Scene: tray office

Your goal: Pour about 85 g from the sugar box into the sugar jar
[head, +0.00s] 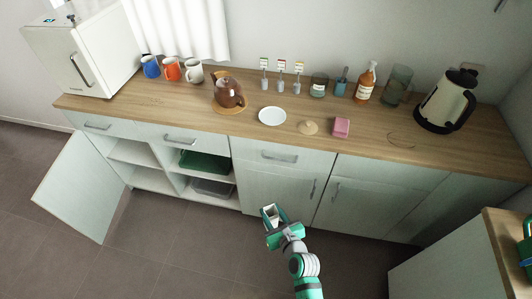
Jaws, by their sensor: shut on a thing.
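My gripper (274,217) is in front of the counter, before the lower cabinet doors and apart from the worktop. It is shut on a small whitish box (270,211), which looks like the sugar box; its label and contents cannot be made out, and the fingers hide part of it. A glass jar (319,85) with a pale label stands at the back of the worktop and looks like the sugar jar; its label is too small to read. A round beige disc (308,128), perhaps a lid, lies nearer the front.
A white plate (272,116), pink sponge (341,127) and teapot (229,92) stand on the worktop (400,143). Mugs (172,70) are at left, an amber bottle (366,83) and kettle (447,101) at right. A cabinet door (80,187) hangs open at left.

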